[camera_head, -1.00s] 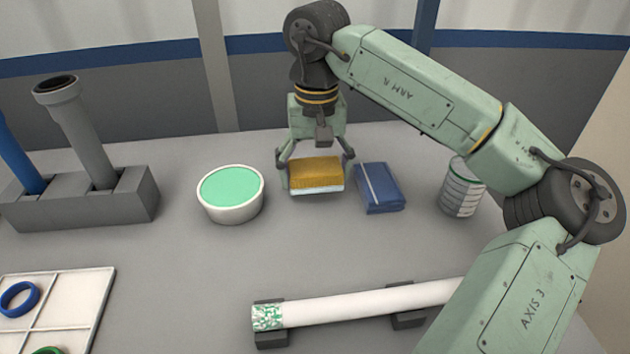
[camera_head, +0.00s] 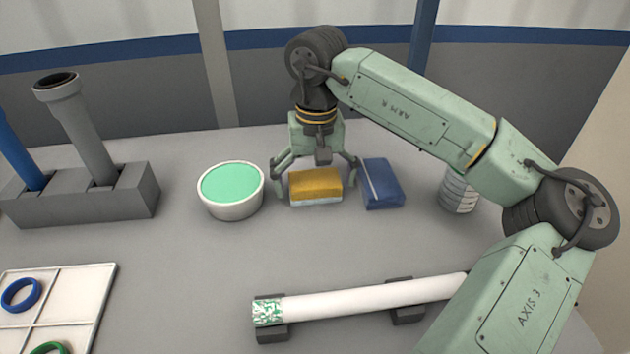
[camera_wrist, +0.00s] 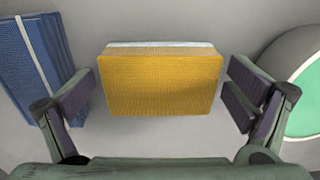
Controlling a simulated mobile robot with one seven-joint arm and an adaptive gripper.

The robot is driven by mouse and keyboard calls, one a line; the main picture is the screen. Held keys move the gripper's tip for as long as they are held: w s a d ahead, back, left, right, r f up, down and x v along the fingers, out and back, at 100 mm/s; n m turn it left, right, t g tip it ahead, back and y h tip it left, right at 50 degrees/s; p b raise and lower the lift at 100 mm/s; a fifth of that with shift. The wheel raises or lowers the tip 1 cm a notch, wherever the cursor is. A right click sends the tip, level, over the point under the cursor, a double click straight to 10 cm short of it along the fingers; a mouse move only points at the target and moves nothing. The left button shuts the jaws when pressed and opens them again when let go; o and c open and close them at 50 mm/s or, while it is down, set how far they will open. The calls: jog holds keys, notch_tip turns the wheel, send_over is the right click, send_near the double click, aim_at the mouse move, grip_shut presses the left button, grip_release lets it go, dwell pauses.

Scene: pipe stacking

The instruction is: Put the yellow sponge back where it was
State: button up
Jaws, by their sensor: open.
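The yellow sponge (camera_head: 315,185) with a pale underside lies on the grey table between the green bowl and the blue folded cloth. It also shows in the wrist view (camera_wrist: 162,82), in the middle between the fingers. My gripper (camera_head: 316,186) is open around the sponge, with one finger on each side. In the wrist view (camera_wrist: 160,100) there is a gap between each finger pad and the sponge.
A white bowl (camera_head: 231,209) with green contents stands close on the left, and a blue folded cloth (camera_head: 383,184) close on the right. A ribbed can (camera_head: 457,191) is farther right. A white pipe (camera_head: 370,299) lies on supports in front. A grey pipe (camera_head: 82,135) stands in a block at left.

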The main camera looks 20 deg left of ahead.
aim_at(316, 181)
notch_tip(316, 181, up, 12)
jog(key=shift+r, duration=0.2)
dwell(0.5)
jog(key=shift+d+f, duration=0.1)
